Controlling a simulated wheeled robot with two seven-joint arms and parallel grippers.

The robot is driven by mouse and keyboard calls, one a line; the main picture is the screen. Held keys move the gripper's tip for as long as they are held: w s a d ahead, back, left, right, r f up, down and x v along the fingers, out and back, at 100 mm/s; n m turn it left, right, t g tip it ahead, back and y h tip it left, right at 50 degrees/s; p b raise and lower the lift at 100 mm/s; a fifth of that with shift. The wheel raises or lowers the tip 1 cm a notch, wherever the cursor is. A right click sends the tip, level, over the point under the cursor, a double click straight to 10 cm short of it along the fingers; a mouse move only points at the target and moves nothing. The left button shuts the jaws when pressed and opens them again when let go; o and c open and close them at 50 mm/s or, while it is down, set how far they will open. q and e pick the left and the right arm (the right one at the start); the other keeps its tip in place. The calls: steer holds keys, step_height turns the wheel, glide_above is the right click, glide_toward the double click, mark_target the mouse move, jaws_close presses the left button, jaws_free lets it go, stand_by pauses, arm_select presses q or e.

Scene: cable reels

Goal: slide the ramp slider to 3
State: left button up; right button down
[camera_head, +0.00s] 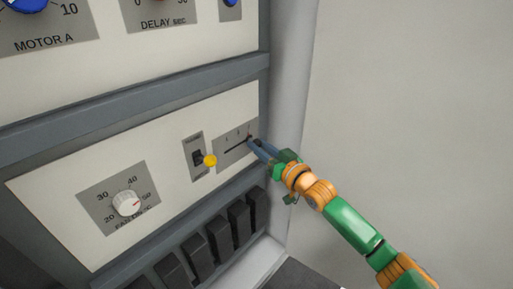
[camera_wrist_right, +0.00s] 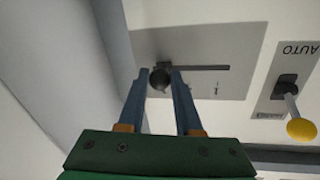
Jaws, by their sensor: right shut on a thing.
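The ramp slider is a horizontal black slot on a grey plate (camera_head: 234,146) on the lower white panel, with small marks above it. In the head view, my right gripper (camera_head: 253,145) is at the slot's right end and hides much of the knob. The right wrist view shows the dark round slider knob (camera_wrist_right: 160,78) between my two blue fingertips, at one end of the slot (camera_wrist_right: 203,68). My right gripper (camera_wrist_right: 160,82) is shut on the knob. The scale numbers are too small to read. My left gripper is not in view.
A toggle switch with a yellow ball tip (camera_head: 210,160) stands out just left of the slider plate. A white fan dial (camera_head: 126,203) is further left. Several black switches (camera_head: 219,238) line the row below. The grey cabinet side (camera_head: 291,80) is close on the right.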

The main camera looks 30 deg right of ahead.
steer(key=shift+w+d+r, duration=0.1)
steer(key=shift+d, duration=0.25)
steer(key=c, duration=0.8)
jaws_free()
steer(key=shift+o, duration=1.1)
steer(key=shift+d, duration=0.15)
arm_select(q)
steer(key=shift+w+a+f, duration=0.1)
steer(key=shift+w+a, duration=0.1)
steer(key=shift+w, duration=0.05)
